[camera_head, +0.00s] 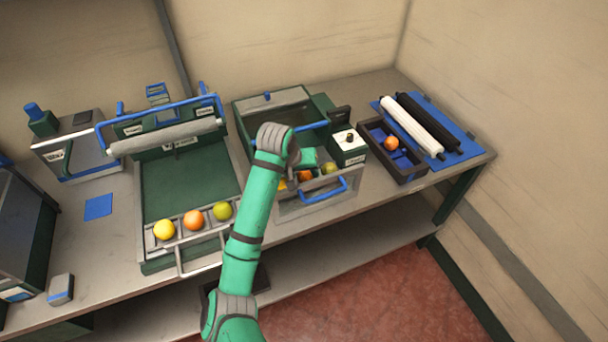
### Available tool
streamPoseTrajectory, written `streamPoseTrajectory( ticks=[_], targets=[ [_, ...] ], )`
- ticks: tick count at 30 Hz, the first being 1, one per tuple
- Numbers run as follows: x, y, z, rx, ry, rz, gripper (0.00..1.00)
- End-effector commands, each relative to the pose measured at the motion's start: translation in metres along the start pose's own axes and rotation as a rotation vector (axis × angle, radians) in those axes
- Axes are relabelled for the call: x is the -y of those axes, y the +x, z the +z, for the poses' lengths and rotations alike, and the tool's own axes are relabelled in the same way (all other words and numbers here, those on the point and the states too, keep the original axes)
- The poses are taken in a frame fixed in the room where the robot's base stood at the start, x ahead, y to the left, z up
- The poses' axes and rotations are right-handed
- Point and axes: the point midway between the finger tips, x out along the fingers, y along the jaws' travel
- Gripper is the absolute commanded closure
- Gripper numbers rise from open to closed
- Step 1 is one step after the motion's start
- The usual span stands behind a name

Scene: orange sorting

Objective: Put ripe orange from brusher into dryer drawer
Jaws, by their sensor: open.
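My arm reaches over the middle machine, and my gripper (306,161) is at its end above the open drawer (318,203) with the blue handle. It is open; its fingertips are mostly hidden by the wrist. In the drawer lie a yellow fruit (282,185), an orange one (305,176) and a green one (329,168), partly covered by my arm. At the left, a machine with a roller (165,136) holds a yellow (164,230), an orange (194,220) and a green fruit (222,211) in its front compartments. I cannot read which machine is brusher or dryer.
A dark box (410,174) holds another orange (391,143). White (408,125) and black (428,122) rollers lie on a blue mat beside it. A small white box with a black knob (349,145) adjoins the drawer. Other machines crowd the bench's left end.

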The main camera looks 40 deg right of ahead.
Motion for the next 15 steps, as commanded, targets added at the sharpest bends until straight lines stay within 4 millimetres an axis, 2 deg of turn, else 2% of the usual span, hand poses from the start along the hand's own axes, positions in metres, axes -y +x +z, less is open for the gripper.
streamPoseTrajectory(
  ticks=[5,15],
  targets=[
    [0.000,-0.025,-0.001,-0.003,0.000,0.001,0.51],
    [0.000,-0.091,-0.001,-0.003,0.000,0.000,0.51]
  ],
)
